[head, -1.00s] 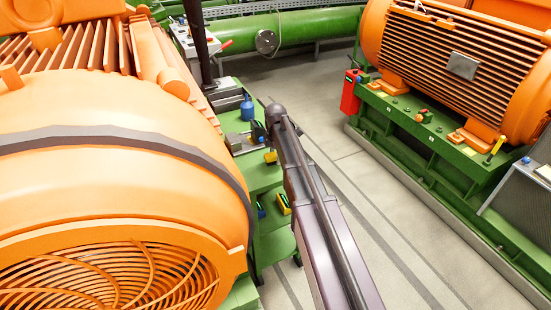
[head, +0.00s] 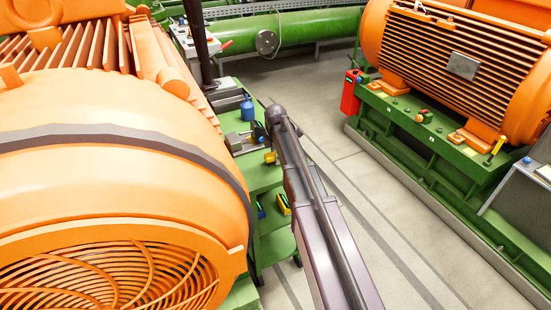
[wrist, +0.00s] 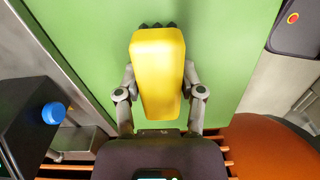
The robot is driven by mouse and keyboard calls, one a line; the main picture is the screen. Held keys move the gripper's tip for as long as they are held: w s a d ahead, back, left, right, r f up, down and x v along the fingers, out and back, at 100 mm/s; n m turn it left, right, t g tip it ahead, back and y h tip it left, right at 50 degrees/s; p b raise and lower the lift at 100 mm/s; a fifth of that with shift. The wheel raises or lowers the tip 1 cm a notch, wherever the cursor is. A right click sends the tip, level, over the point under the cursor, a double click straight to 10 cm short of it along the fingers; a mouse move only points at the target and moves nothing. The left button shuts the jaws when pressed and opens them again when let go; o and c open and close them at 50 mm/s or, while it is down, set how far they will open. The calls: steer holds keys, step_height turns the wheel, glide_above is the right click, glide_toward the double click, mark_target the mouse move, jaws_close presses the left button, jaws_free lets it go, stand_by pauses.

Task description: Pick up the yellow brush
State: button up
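The yellow brush (wrist: 158,75) is in the middle of the wrist view, a yellow block with dark bristle tufts showing at its far end. My gripper (wrist: 159,72) has one finger against each long side of it, with no clear gap at the fingertips. The brush's near end reaches back toward my palm. In the head view a small yellow patch, likely the brush (head: 269,157), shows beside the end of my arm above the green bench. My fingers are mostly hidden there, and whether the brush touches the bench is hard to tell.
A lower shelf carries a yellow-and-green item (head: 284,204). A large orange motor (head: 110,190) stands close on the left.

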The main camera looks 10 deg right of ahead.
jaws_close()
steer(key=shift+r, duration=0.2)
step_height(320, 180, up, 4)
steer(key=p, duration=0.4)
steer(key=shift+r+p, duration=0.15)
steer(key=shift+p, duration=0.15)
steer(key=s, duration=1.6)
steer(key=shift+r+p, duration=0.4)
steer(key=shift+p, duration=0.05)
steer(key=shift+o, duration=0.6)
jaws_free()
steer(key=c, duration=0.4)
